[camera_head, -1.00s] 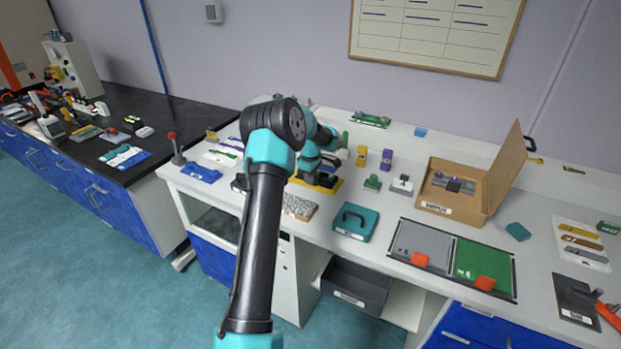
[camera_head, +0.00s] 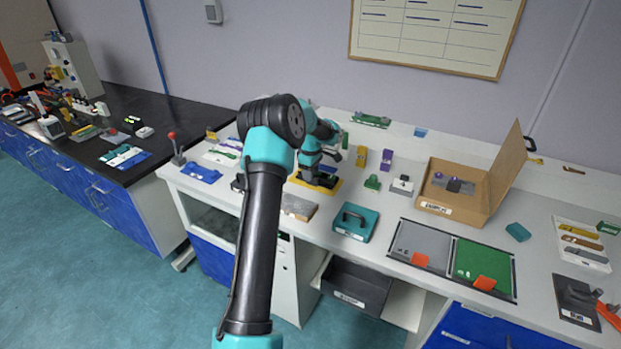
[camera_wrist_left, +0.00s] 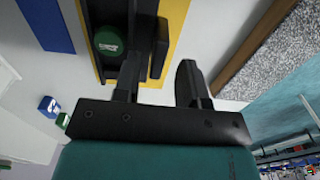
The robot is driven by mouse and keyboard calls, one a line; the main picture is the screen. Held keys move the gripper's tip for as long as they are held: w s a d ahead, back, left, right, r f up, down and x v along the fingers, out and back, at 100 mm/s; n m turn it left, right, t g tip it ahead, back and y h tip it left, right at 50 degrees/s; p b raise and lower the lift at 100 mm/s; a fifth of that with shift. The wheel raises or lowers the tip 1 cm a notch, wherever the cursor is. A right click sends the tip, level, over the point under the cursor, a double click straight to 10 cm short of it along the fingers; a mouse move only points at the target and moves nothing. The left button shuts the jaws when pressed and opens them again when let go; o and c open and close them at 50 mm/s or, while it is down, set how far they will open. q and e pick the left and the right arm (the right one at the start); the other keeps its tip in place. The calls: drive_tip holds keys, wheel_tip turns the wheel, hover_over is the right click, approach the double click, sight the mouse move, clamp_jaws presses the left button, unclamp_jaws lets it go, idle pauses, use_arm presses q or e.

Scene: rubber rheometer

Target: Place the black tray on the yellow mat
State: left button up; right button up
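The yellow mat (camera_head: 331,187) lies on the white bench behind my left arm, and it also shows in the left wrist view (camera_wrist_left: 175,25). A black tray-like piece (camera_wrist_left: 115,15) with a round green item lies over the mat; I take it for the black tray. In the head view, dark shapes (camera_head: 319,178) over the mat blend tray and gripper. My left gripper (camera_wrist_left: 160,70) is low beside the mat. Its dark fingers are apart; the left one overlaps the black piece, and contact cannot be told. My right gripper is not in view.
A speckled grey slab (camera_head: 298,207) lies in front of the mat. A teal case (camera_head: 355,222) stands to its right.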

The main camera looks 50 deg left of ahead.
use_arm(q)
wheel_tip(320, 180, up, 10)
drive_tip(key=shift+f, duration=0.2)
idle(1.6)
